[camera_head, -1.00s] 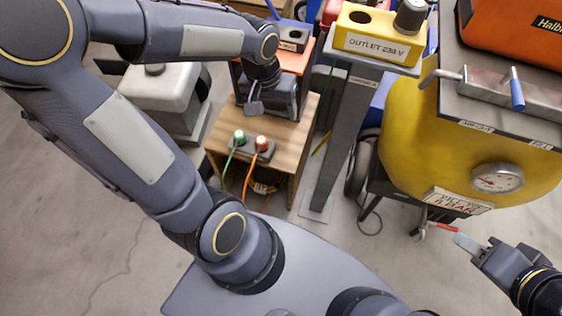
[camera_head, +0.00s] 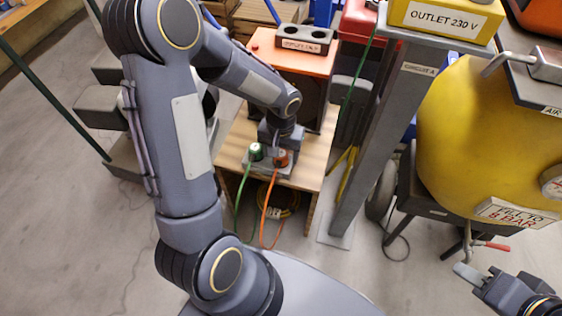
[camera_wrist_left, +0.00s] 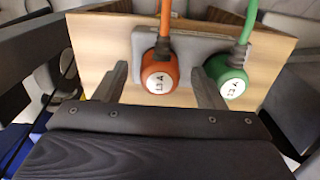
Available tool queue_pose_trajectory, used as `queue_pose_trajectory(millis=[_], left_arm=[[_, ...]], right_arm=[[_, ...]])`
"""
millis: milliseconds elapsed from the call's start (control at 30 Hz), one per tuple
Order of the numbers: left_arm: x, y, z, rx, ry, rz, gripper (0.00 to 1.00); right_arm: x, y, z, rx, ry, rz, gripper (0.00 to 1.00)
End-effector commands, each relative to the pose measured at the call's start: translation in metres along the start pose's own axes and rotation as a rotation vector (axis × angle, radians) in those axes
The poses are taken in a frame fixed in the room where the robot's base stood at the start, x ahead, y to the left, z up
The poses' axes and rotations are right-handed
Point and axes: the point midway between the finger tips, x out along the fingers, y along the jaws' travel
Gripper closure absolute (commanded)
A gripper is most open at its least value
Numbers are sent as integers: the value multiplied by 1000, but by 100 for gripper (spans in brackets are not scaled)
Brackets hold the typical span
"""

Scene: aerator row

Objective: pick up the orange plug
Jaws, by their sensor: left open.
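The orange plug (camera_head: 281,157) sits in a grey socket block (camera_head: 268,167) on a wooden stand, with its orange cable hanging down the front. In the left wrist view the orange plug (camera_wrist_left: 159,71) has a white round label and lies between my left gripper's two fingers. My left gripper (camera_head: 276,148) is open, just above and behind the plug; I cannot tell whether a finger touches it. The green plug (camera_head: 255,152) is close beside it on the left; it also shows in the left wrist view (camera_wrist_left: 227,76). My right gripper (camera_head: 470,275) is at the lower right, far from the plugs.
The wooden stand (camera_head: 313,157) has bare top to the right of the plugs. A grey post (camera_head: 372,130) rises to its right, with a yellow outlet box (camera_head: 440,22) on top. A yellow tank (camera_head: 465,130) stands farther right. An orange-topped unit (camera_head: 290,58) stands behind.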

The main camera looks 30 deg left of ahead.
Motion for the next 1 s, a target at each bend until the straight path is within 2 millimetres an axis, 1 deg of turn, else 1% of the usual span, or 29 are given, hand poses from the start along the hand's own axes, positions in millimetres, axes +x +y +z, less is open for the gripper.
queue_pose_trajectory(millis=[33, 67, 267, 367, 600, 667, 867, 967, 1000], left_arm=[[7, 0, 0, 0, -1, -1, 36], [8, 0, 0, 1, -1, -1, 36], [7, 0, 0, 1, 1, 0, 36], [7, 0, 0, 1, 1, 0, 48], [7, 0, 0, 1, 1, 0, 80], [7, 0, 0, 1, 1, 0, 86], [6, 0, 0, 1, 1, 0, 86], [-3, 0, 0, 0, 3, 1, 86], [-9, 0, -1, 0, 4, 1, 86]], right_arm=[[4, 2, 2, 0, 0, 0, 64], [4, 2, 2, 0, 0, 0, 64], [2, 1, 1, 0, 0, 0, 64], [2, 1, 1, 0, 0, 0, 64], [2, 1, 1, 0, 0, 0, 64], [2, 1, 1, 0, 0, 0, 64], [2, 1, 1, 0, 0, 0, 64], [-2, -1, -1, 0, 0, 0, 64], [-4, -2, -2, 0, 0, 0, 64]])
